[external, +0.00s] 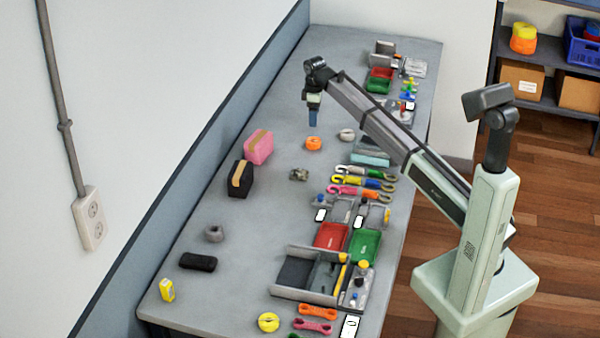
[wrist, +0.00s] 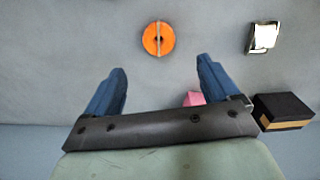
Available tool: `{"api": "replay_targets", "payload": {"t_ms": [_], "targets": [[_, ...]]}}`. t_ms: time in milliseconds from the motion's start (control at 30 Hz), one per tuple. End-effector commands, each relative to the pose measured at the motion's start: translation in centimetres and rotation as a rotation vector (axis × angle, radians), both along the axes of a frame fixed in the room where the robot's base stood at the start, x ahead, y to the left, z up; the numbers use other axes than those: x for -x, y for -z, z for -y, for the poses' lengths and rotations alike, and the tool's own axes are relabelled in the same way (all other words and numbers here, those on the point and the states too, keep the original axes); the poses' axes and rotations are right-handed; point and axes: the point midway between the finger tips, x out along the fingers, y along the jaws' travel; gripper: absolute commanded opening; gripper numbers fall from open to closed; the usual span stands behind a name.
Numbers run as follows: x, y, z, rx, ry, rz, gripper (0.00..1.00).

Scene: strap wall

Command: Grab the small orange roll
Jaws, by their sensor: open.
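The small orange roll (external: 314,143) lies flat on the grey bench. In the wrist view the orange roll (wrist: 149,40) is a round disc with a pale line across its middle, at the top centre beyond my fingertips. My gripper (external: 313,122) hangs above the bench with blue fingers pointing down, just above and behind the roll in the external view. In the wrist view my gripper (wrist: 162,70) has its two fingers wide apart and nothing between the tips. The roll is apart from both fingers.
A pink case (external: 259,147) and a black case (external: 241,178) with tan bands stand left of the roll. A grey roll (external: 347,134) and a camouflage-patterned roll (external: 299,175) lie nearby. Coiled straps (external: 360,182) and trays lie to the right. Bench around the orange roll is clear.

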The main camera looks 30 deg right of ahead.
Motion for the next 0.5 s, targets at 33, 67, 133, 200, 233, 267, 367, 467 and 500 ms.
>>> {"api": "replay_targets", "payload": {"t_ms": [33,67,133,200,233,267,367,467,500], "targets": [[0.1,0.9,0.0,0.0,0.0,-0.003,0.89],[0.2,1.4,0.0,0.0,-0.001,-0.003,0.89],[0.1,2.6,0.0,0.0,-0.001,-0.001,0.89],[0.1,3.8,0.0,0.0,-0.001,-0.003,0.89],[0.1,4.3,0.0,0.0,-0.001,-0.003,0.89],[0.1,4.8,0.0,0.001,-0.001,-0.002,0.89],[0.1,6.1,0.0,0.0,-0.002,-0.001,0.89],[0.0,6.6,0.0,0.0,-0.002,-0.001,0.89],[0.0,6.7,0.0,0.0,-0.002,0.0,0.89]]}}
